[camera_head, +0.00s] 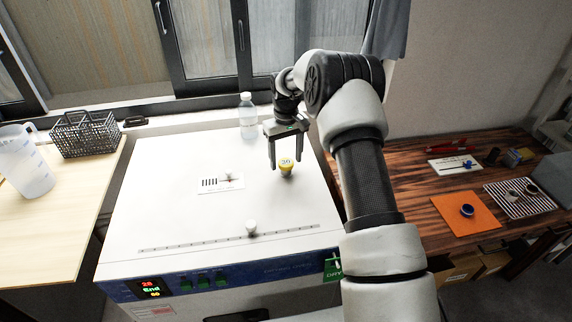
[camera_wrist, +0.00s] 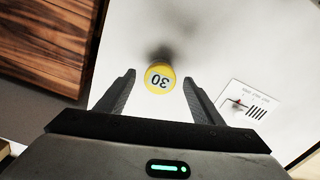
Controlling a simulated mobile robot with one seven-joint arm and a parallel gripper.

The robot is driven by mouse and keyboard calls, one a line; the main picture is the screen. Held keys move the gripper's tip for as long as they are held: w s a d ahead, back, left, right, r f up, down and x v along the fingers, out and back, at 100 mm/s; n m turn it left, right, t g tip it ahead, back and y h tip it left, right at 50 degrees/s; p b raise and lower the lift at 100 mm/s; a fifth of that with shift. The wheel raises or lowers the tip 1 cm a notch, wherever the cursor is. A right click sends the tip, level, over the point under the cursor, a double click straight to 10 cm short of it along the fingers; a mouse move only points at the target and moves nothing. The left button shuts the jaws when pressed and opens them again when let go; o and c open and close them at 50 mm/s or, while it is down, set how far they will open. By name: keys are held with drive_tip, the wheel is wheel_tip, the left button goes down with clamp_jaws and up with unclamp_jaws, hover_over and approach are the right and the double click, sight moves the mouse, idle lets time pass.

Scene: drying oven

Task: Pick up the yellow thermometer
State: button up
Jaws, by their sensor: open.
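The yellow thermometer (camera_head: 287,167) stands on the white top of the drying oven (camera_head: 165,165). Its round yellow head, marked with a number, also shows in the wrist view (camera_wrist: 160,78). My gripper (camera_head: 286,166) is open and empty above it, fingers pointing down. In the wrist view my gripper (camera_wrist: 160,85) has one finger on each side of the thermometer's head, with a gap on both sides. I cannot tell exactly how far the fingertips are above the oven top.
A clear bottle (camera_head: 248,116) stands behind on the oven top, and a small white knob (camera_head: 251,227) is near its front. A label (camera_head: 221,184) lies left of the thermometer. A wire basket (camera_head: 84,133) and a jug (camera_head: 26,163) stand on the left table.

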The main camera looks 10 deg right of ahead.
drive_tip(key=shift+f, duration=0.2)
drive_tip(key=c, duration=1.1)
drive_tip(key=shift+r, duration=0.1)
wheel_tip(320, 180, up, 28)
drive_tip(key=shift+f+p, duration=0.1)
drive_tip(key=shift+p, duration=1.1)
